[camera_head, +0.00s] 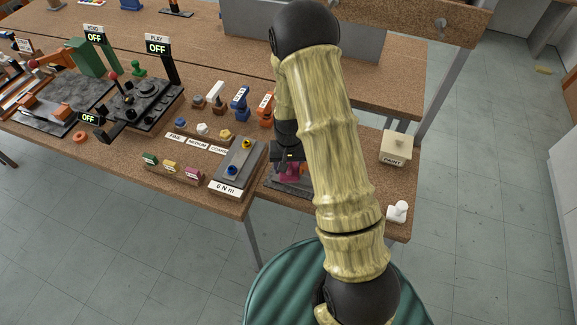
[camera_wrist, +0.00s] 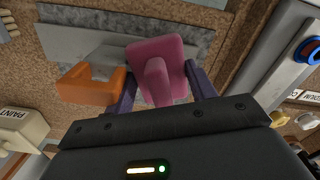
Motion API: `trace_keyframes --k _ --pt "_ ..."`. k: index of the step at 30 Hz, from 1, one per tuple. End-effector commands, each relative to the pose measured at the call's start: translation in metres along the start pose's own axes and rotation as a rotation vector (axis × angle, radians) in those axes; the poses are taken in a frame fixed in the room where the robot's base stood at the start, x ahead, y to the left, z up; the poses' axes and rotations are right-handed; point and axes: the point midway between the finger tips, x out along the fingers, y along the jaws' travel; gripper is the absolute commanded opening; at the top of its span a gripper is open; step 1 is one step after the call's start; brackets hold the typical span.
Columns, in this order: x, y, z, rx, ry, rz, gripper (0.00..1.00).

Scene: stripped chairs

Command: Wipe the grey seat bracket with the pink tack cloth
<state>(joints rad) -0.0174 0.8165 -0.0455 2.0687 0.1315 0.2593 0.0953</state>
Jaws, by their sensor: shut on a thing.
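My gripper (camera_wrist: 160,92) is shut on the pink tack cloth (camera_wrist: 155,52), a pink pad with a raised grip between the two fingers. In the head view my gripper (camera_head: 289,158) is partly behind my arm, with the pink cloth (camera_head: 291,173) below it. A flat light grey piece (camera_wrist: 75,40), which looks like the seat bracket, lies on a dark grey mat (camera_wrist: 190,28) in the wrist view. The pink cloth overlaps its near end in that view. I cannot tell whether they touch. The bracket is mostly hidden in the head view.
An orange block (camera_wrist: 88,86) with a grey part stands close beside the gripper. A cream PAINT box (camera_head: 395,149) and a white piece (camera_head: 398,211) are at the right. A grey 6 N m board (camera_head: 237,165) lies left. A green round seat (camera_head: 275,285) is in front.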

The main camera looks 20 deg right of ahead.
Motion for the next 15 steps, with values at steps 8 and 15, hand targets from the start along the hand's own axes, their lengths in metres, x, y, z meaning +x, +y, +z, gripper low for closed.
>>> trace_keyframes --k 8,15 --pt "-0.027 0.0 0.0 0.0 0.002 0.0 0.37" --pt "-0.045 0.0 0.0 0.0 0.001 0.0 0.37"
